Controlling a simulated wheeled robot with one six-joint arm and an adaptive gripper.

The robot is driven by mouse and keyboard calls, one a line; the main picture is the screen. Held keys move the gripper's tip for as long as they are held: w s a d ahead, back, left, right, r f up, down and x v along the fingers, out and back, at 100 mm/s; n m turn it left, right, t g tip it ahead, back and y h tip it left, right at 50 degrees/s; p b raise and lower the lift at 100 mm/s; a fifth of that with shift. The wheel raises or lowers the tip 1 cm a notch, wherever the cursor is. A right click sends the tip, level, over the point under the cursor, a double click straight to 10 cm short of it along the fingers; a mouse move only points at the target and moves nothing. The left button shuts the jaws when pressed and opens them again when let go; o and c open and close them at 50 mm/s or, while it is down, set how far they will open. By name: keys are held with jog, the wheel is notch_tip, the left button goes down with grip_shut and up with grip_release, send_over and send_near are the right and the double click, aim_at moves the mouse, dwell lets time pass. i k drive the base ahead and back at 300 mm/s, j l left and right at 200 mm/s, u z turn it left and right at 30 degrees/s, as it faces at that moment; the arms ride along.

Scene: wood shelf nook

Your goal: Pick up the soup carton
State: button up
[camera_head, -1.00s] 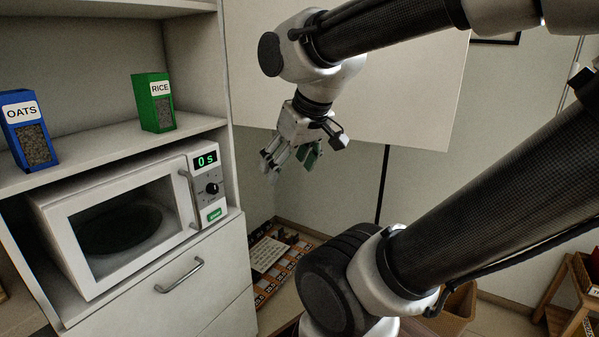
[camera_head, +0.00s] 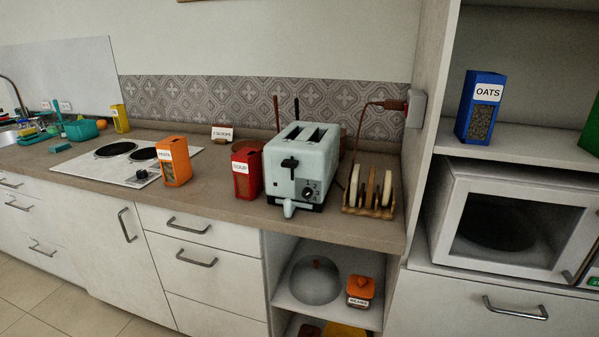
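The soup carton (camera_head: 246,172) is a red box with a white label reading SOUP. It stands upright on the kitchen counter, just left of the pale toaster (camera_head: 297,170) and close to it. Its front and one side show in the head view. My gripper and arm are out of the head view now.
An orange carton (camera_head: 174,161) stands left of the soup carton, by the hob (camera_head: 118,158). A rack (camera_head: 370,193) with bread slices is right of the toaster. A tall cabinet with a microwave (camera_head: 505,226) borders the counter. The counter's front edge before the soup carton is clear.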

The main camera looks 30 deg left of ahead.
aim_at(247, 166)
jog(key=u, duration=1.75)
jog(key=i+j, duration=0.15)
jog(key=j, duration=0.2)
jog(key=i+j, duration=0.1)
jog(key=j, duration=0.25)
jog(key=i+j, duration=0.15)
jog(key=j, duration=0.2)
jog(key=i+j, duration=0.1)
jog(key=j, duration=0.2)
